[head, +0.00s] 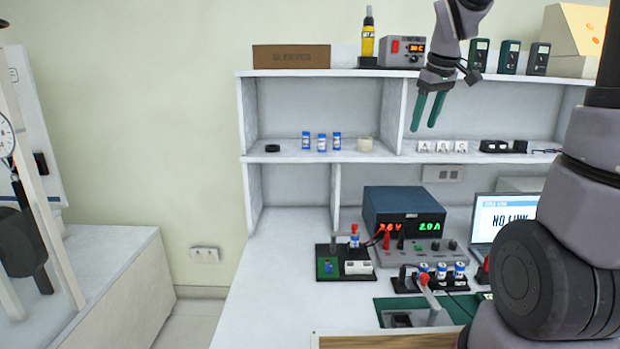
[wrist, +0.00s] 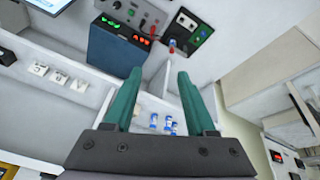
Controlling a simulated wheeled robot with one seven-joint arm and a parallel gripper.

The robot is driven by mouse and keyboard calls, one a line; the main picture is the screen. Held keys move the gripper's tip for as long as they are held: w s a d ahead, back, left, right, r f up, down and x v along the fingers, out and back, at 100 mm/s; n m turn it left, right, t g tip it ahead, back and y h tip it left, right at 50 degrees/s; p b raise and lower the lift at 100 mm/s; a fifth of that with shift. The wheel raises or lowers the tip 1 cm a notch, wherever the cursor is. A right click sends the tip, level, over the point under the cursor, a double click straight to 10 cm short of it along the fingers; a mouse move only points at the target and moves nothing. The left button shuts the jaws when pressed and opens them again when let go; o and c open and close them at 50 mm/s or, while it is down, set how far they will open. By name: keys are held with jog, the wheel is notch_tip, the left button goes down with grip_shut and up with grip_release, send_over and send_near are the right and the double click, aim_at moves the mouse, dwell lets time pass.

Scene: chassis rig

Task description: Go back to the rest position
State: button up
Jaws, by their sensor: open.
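My gripper (head: 429,111) hangs from my arm in front of the upper shelves in the head view, with its two green fingers apart and nothing between them. In the wrist view my gripper (wrist: 161,90) also shows open and empty. Behind it is the shelf unit (head: 398,113). The gripper is well above the bench top (head: 285,250), and I see it touching nothing.
The shelf holds several blue-and-white bottles (head: 322,142) and a dark ring (head: 272,148). A power supply (head: 403,211), a black fixture (head: 343,262) and a laptop (head: 502,219) occupy the bench.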

jog(key=s+a+r+m+t, duration=0.1)
jog(key=s+m, duration=0.3)
jog(key=s, duration=0.6)
jog(key=s+a+r+m+t+y, duration=0.1)
jog(key=s+m, duration=0.4)
jog(key=s, duration=0.5)
jog(key=shift+s+a+r+t+y, duration=0.15)
jog(key=shift+a+r+t+y, duration=0.15)
jog(key=shift+a+r+t, duration=0.45)
